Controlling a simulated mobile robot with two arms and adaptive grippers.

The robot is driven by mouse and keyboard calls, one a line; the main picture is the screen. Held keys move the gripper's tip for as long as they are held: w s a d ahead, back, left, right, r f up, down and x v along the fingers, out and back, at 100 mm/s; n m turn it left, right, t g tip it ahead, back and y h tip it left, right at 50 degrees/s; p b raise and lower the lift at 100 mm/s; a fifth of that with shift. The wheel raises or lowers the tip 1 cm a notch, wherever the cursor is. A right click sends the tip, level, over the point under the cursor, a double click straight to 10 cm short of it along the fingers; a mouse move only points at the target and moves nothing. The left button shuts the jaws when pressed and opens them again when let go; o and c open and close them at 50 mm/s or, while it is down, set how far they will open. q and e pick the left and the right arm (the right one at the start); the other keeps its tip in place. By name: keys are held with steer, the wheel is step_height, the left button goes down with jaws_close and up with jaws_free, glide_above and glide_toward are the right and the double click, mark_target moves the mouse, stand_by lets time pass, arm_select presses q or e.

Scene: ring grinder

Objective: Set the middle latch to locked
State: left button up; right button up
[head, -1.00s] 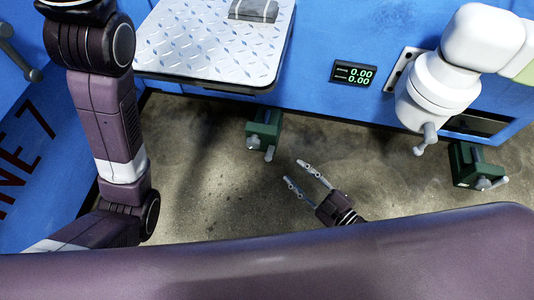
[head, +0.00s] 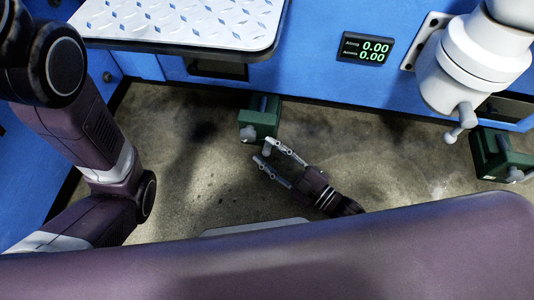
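A green latch block (head: 260,120) with grey metal parts sits low at the foot of the blue machine, near the picture's middle. A second green latch (head: 494,158) with a grey lever is at the right edge. My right gripper (head: 264,152) is just in front of the central latch, its two fingers apart. The central latch's grey lever end seems to lie at or between the fingertips; I cannot tell whether they touch. The lever's setting is partly hidden by the fingers. My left gripper is not in view; only my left arm shows.
A metal tread-plate table (head: 180,22) juts out at upper left. A small display (head: 365,48) reads 0.00 twice. A white jointed arm (head: 470,60) with a grey handle hangs at upper right. The concrete floor (head: 390,170) between the latches is clear.

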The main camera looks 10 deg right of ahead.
steer(key=shift+w+a, duration=0.25)
steer(key=shift+w, duration=0.05)
jaws_close()
stand_by(0.3)
